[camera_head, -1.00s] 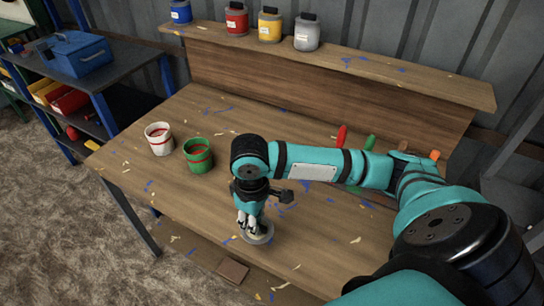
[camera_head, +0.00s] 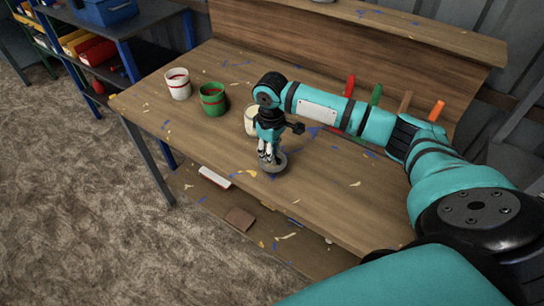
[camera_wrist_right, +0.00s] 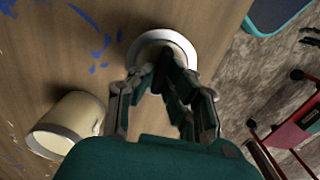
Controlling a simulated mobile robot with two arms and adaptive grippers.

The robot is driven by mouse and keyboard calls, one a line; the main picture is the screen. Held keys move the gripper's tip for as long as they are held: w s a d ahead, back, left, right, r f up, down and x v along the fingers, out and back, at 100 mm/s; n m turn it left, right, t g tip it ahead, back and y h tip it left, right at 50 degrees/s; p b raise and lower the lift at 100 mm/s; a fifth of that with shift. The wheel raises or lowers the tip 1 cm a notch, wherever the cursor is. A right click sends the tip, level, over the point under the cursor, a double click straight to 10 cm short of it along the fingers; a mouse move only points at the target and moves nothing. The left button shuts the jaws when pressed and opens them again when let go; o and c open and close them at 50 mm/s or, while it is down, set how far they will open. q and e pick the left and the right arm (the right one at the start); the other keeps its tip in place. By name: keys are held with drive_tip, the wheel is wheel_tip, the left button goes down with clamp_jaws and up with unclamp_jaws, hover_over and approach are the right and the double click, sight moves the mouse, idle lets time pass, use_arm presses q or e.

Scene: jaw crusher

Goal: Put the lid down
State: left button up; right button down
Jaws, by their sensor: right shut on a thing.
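My right gripper (camera_head: 268,155) points down over the workbench (camera_head: 330,195), shut on the lid (camera_head: 279,165), a round grey disc near the bench's front edge. In the right wrist view the lid (camera_wrist_right: 187,47) has a pale rim, and my gripper's fingers (camera_wrist_right: 165,75) reach its middle. I cannot tell whether the lid touches the bench top. An open cream can (camera_head: 250,122) stands just behind and left of the gripper, partly hidden by it; it also shows in the right wrist view (camera_wrist_right: 62,128). My left gripper is not in view.
A white can (camera_head: 178,84) and a green can (camera_head: 212,100) stand on the left of the bench. Tools with red (camera_head: 350,86), green (camera_head: 376,95) and orange (camera_head: 437,111) handles stand at the back. Bench top right of the lid is free. A blue-posted shelf (camera_head: 125,28) stands left.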

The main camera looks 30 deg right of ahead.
drive_tip(key=shift+w+d+f, duration=0.2)
drive_tip(key=shift+w+d, duration=0.25)
drive_tip(key=shift+w, duration=0.15)
wheel_tip(320, 180, down, 3)
drive_tip(key=shift+s+r+p, duration=0.1)
drive_tip(key=shift+r+p, duration=0.1)
drive_tip(key=shift+p, duration=0.1)
drive_tip(key=shift+f, duration=0.35)
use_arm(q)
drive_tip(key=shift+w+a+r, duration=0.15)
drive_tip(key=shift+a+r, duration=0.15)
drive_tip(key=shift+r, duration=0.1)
use_arm(e)
drive_tip(key=shift+f, duration=0.1)
drive_tip(key=c, duration=1.5)
unclamp_jaws()
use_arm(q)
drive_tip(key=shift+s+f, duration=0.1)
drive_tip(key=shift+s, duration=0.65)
use_arm(e)
drive_tip(key=shift+o, duration=0.7)
